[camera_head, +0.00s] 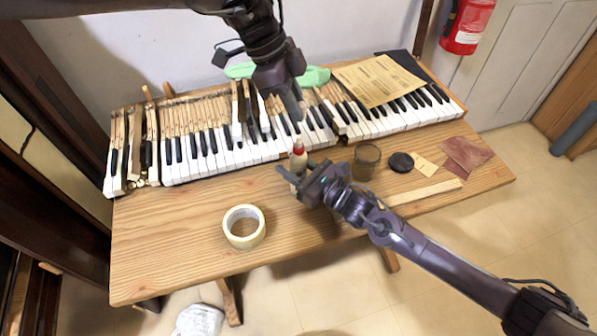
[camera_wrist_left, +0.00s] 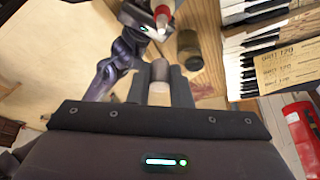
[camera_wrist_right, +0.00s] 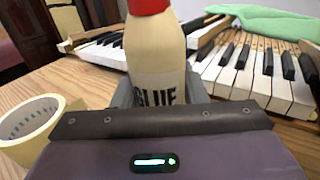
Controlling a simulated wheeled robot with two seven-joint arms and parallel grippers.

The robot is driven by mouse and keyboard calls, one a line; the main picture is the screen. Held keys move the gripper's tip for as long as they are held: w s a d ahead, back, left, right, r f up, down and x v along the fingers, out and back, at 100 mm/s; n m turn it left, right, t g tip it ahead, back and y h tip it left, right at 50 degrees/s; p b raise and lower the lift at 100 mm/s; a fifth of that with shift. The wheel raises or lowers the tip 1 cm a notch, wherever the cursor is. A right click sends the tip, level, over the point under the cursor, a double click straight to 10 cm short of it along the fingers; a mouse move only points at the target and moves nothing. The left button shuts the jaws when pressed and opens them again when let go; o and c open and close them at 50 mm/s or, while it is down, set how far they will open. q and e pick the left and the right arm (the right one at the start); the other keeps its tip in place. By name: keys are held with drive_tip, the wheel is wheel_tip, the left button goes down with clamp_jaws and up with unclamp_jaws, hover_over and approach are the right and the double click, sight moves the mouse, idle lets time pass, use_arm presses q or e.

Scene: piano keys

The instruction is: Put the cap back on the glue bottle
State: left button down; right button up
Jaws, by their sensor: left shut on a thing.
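The glue bottle (camera_head: 298,162) is cream with a red top and stands upright near the front of the keyboard. It fills the right wrist view (camera_wrist_right: 157,60), its top cut off. My right gripper (camera_head: 300,178) has its fingers on both sides of the bottle with no gap visible, so it looks shut on it. My left gripper (camera_head: 297,118) is above and behind the bottle, pointing down. It is shut on a small pale piece, seemingly the cap (camera_wrist_left: 159,92), in the left wrist view. The red top shows beyond it in the left wrist view (camera_wrist_left: 162,14), apart from the piece.
A tape roll (camera_head: 244,228) lies at the front left of the wooden table (camera_head: 170,250). A glass jar (camera_head: 366,162), a black disc (camera_head: 401,162) and a wood strip (camera_head: 425,192) lie to the right. Piano keys (camera_head: 215,150) line the back.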

clamp_jaws()
use_arm(q)
hover_over(298, 157)
drive_tip(key=w, duration=0.2)
drive_tip(key=shift+s+a+f, duration=0.1)
drive_tip(key=shift+a+f, duration=0.1)
drive_tip(key=shift+f, duration=1.1)
drive_tip(key=shift+s+a+f, duration=0.1)
drive_tip(key=shift+a+f, duration=0.1)
drive_tip(key=shift+f, duration=1.05)
drive_tip(key=shift+f, duration=0.85)
drive_tip(key=shift+f, duration=0.6)
